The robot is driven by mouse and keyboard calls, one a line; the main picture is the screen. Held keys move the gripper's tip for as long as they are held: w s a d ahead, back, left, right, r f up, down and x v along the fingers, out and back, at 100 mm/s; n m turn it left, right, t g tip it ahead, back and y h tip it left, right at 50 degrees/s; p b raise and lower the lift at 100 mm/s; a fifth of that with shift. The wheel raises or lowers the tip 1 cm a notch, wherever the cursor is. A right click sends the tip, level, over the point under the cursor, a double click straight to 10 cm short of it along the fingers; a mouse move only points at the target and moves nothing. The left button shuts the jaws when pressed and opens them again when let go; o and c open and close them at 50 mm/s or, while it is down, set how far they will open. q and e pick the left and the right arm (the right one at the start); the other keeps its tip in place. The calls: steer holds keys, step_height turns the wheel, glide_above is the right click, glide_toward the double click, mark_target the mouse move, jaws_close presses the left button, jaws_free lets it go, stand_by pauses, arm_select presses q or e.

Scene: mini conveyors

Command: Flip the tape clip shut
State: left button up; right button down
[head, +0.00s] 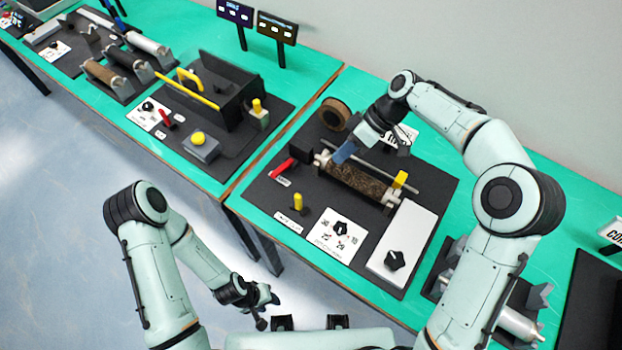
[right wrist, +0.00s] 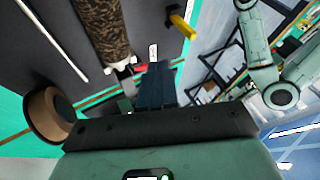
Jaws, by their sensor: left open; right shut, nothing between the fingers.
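My right gripper (head: 342,156) is shut and empty, its blue fingers close above the left end of a dark brown patterned roller (head: 356,181). In the right wrist view, the blue fingers (right wrist: 155,85) show beside that end of the roller (right wrist: 103,30); I cannot tell whether they touch it. A red lever (head: 284,167) lies left of the roller, and a yellow block (head: 400,179) stands at its right end. I cannot tell which part is the tape clip. My left gripper (head: 268,304) is open and empty, low in front of the table.
A brown tape roll (head: 334,114) stands behind the roller. A yellow-topped post (head: 298,201), a white dial card (head: 337,234) and a white box with a black knob (head: 398,246) are in front. Other stations fill the table to the left.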

mark_target(298, 202)
arm_select(q)
steer(key=shift+s, duration=0.15)
arm_select(e)
steer(key=shift+s, duration=0.15)
steer(key=x, duration=0.9)
steer(key=shift+a+f, duration=0.1)
steer(key=shift+f, duration=0.05)
steer(key=shift+s+a+f, duration=0.25)
steer(key=shift+s+a, duration=0.8)
steer(key=shift+s, duration=0.05)
arm_select(q)
steer(key=shift+s+f, duration=0.1)
steer(key=shift+f, duration=0.15)
arm_select(e)
steer(key=shift+s+a, duration=0.3)
steer(key=shift+s, duration=0.15)
